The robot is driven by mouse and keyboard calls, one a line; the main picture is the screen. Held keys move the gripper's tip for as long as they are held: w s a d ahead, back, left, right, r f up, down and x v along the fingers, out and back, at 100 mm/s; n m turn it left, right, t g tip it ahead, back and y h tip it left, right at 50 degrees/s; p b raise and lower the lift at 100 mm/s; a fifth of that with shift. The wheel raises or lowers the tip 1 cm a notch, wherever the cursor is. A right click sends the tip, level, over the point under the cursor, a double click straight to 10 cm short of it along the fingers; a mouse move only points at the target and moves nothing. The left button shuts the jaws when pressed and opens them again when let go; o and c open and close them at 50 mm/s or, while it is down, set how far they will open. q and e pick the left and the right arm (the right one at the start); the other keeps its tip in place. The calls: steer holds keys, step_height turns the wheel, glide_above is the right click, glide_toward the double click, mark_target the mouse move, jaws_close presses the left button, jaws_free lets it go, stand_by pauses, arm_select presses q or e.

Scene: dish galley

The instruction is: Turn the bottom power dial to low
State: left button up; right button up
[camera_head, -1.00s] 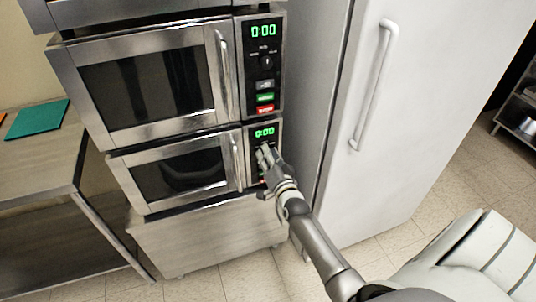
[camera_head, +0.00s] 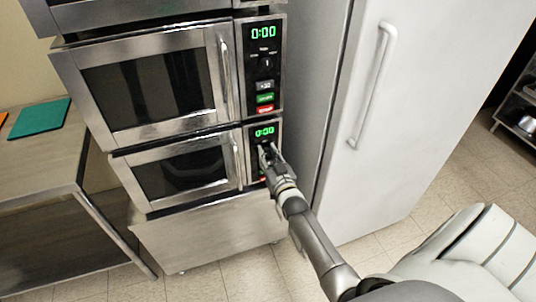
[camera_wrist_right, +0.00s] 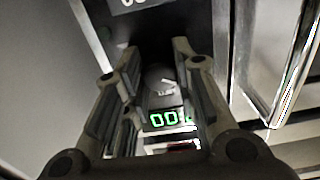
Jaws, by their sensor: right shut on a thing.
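The bottom microwave oven (camera_head: 180,178) has a narrow control panel with a green 0:00 display (camera_head: 264,131) on its right side. My right gripper (camera_head: 267,152) is at this panel, just below the display, and covers the dial in the head view. In the right wrist view the bottom power dial (camera_wrist_right: 160,80) is a round grey knob between the fingertips, with a light mark on its face. The right gripper (camera_wrist_right: 158,72) is shut on it. The lit display (camera_wrist_right: 165,119) shows near the dial. The dial's setting labels cannot be read. My left gripper is not in view.
A similar oven (camera_head: 150,85) with its own dial (camera_head: 266,63) sits directly above. A tall white fridge (camera_head: 400,130) stands close on the right. A metal table (camera_head: 40,165) with a green board (camera_head: 39,117) is on the left. The floor in front is clear.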

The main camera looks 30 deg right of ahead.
steer(key=shift+f+n, duration=0.1)
steer(key=shift+n, duration=0.2)
steer(key=o, duration=1)
steer(key=shift+o, duration=0.2)
steer(key=shift+s, duration=0.1)
steer(key=v, duration=1.2)
